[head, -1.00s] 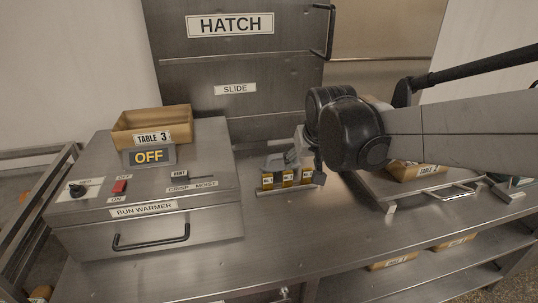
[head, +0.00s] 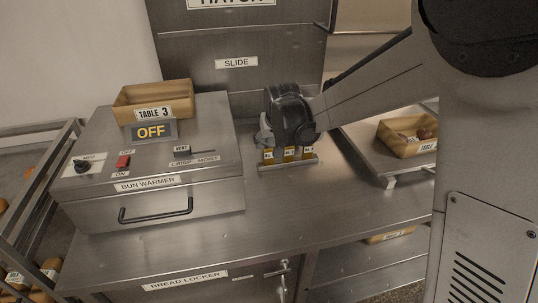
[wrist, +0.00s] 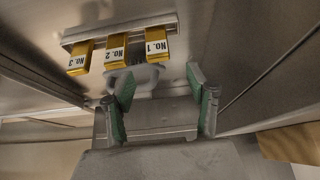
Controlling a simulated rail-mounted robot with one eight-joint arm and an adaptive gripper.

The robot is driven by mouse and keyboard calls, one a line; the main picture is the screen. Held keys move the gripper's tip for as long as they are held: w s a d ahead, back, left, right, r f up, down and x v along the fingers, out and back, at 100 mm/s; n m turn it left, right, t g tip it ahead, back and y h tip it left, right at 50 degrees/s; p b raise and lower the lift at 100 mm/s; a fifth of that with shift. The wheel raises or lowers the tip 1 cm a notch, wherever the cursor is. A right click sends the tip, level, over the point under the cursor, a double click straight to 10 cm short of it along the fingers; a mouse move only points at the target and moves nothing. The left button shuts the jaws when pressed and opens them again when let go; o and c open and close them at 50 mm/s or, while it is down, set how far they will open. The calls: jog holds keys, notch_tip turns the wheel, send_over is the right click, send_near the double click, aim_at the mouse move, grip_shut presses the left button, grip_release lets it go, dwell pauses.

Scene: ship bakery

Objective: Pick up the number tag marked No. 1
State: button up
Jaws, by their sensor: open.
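The number tag marked No. 1 (wrist: 155,44) is a yellow block with a white label, at the right end of a row of tags in the wrist view. Beside it are tags No. 2 (wrist: 116,52) and No. 3 (wrist: 80,58). They stand in a metal rack (head: 288,168) on the counter in the head view, where my wrist partly covers them. My gripper (wrist: 160,80) is open and empty, with green pads on its fingers. In the wrist view, tag No. 1 lies just beyond the fingertips, in line with the gap between them.
The bun warmer (head: 150,212) stands left of the rack, with a Table 3 bin (head: 125,108) and an OFF sign (head: 151,131) on it. Another bin (head: 405,147) sits on a metal tray (head: 368,155) to the right. The hatch (head: 230,85) rises behind. Counter in front is clear.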

aim_at(269, 150)
jog(key=shift+p+x, duration=0.4)
jog(key=shift+x, duration=3.5)
jog(key=shift+s+d+f, duration=0.1)
jog(key=shift+s+d, duration=0.05)
